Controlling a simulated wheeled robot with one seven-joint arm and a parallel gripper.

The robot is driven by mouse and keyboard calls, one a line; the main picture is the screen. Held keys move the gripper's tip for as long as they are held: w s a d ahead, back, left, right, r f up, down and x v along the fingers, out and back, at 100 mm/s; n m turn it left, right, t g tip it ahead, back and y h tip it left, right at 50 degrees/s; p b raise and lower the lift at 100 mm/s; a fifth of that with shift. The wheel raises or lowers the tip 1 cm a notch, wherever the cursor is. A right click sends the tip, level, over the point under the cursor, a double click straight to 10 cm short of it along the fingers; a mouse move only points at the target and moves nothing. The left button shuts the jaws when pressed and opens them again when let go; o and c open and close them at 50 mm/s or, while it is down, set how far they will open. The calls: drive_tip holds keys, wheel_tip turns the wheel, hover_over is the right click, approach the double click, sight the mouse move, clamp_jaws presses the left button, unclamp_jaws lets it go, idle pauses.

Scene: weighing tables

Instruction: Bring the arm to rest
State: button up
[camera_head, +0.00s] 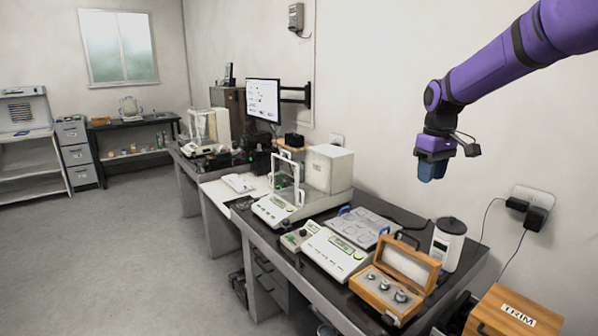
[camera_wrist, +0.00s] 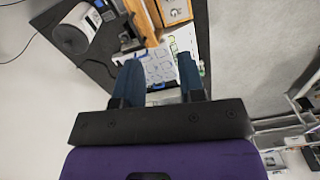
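My purple arm (camera_head: 500,65) reaches in from the upper right in the head view, bent at the elbow, with the wrist hanging down. My gripper (camera_head: 432,176) points downward in the air, well above the weighing table and near the wall. In the wrist view, the two blue fingers of my gripper (camera_wrist: 159,62) stand apart. Nothing is between them; only the table far below shows through the gap. My gripper touches nothing.
Below stands the dark weighing table (camera_head: 405,213) with a white canister (camera_head: 447,245), an open wooden weight box (camera_head: 395,280), balances (camera_head: 337,250) and a grey tray (camera_head: 362,228). A wooden TRIM box (camera_head: 515,315) is at lower right. The left floor is clear.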

drive_tip(key=s+a+r+m+t, duration=0.1)
drive_tip(key=s+r, duration=0.2)
drive_tip(key=s, duration=0.3)
drive_tip(key=s+r+m+t+h, duration=0.1)
drive_tip(key=s+r, duration=0.2)
drive_tip(key=s, duration=0.3)
drive_tip(key=s+a+r+m, duration=0.1)
drive_tip(key=s+r, duration=0.1)
drive_tip(key=s, duration=0.4)
drive_tip(key=s+f+m+t, duration=0.2)
drive_tip(key=s+t, duration=0.1)
drive_tip(key=s, duration=1.5)
drive_tip(key=shift+s+d+f+m+y, duration=0.15)
drive_tip(key=shift+s+f+m+y, duration=0.15)
drive_tip(key=shift+s+y, duration=0.1)
drive_tip(key=shift+w, duration=0.1)
